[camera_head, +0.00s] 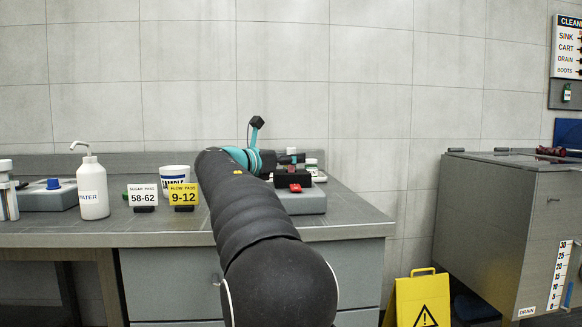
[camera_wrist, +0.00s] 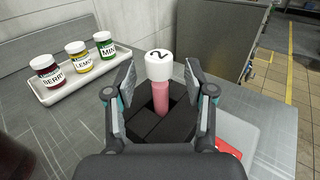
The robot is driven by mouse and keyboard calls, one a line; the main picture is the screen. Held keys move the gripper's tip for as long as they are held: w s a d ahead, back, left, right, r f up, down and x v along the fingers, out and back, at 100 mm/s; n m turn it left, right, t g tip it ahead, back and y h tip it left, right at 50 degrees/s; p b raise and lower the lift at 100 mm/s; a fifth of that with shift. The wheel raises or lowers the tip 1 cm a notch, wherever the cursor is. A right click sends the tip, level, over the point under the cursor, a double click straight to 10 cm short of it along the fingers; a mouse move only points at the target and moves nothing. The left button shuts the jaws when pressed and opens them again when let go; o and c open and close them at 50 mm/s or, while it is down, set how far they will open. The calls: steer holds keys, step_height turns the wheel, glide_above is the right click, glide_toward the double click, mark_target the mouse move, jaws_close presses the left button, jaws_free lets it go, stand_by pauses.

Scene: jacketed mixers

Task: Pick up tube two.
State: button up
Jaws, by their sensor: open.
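Tube two, with a white cap marked 2 and a pink body (camera_wrist: 161,98), stands upright in a black rack (camera_wrist: 141,127) in the wrist view. My gripper (camera_wrist: 159,80) is open, with one finger on each side of the tube in the picture and gaps on both sides. How far the fingertips reach along the tube is hard to tell. In the head view my gripper (camera_head: 290,159) is small and dark above the black rack (camera_head: 293,181), and my arm hides part of that area.
A white tray (camera_wrist: 58,96) holds berry (camera_wrist: 47,72), lemon (camera_wrist: 79,57) and mint (camera_wrist: 104,44) jars left of the rack. A white bottle (camera_head: 93,190), a cup (camera_head: 174,172) and two signs (camera_head: 143,196) stand left on the counter. A yellow floor sign (camera_head: 421,298) stands below.

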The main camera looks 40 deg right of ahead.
steer(key=shift+d, duration=0.35)
jaws_close()
steer(key=shift+r, duration=0.55)
step_height(320, 180, up, 4)
steer(key=shift+f+p, duration=0.15)
steer(key=shift+p, duration=0.85)
steer(key=s+d+r+p, duration=0.7)
steer(key=s+r, duration=0.1)
steer(key=r, duration=0.3)
steer(key=shift+s+d+r, duration=0.25)
steer(key=shift+s+r, duration=0.15)
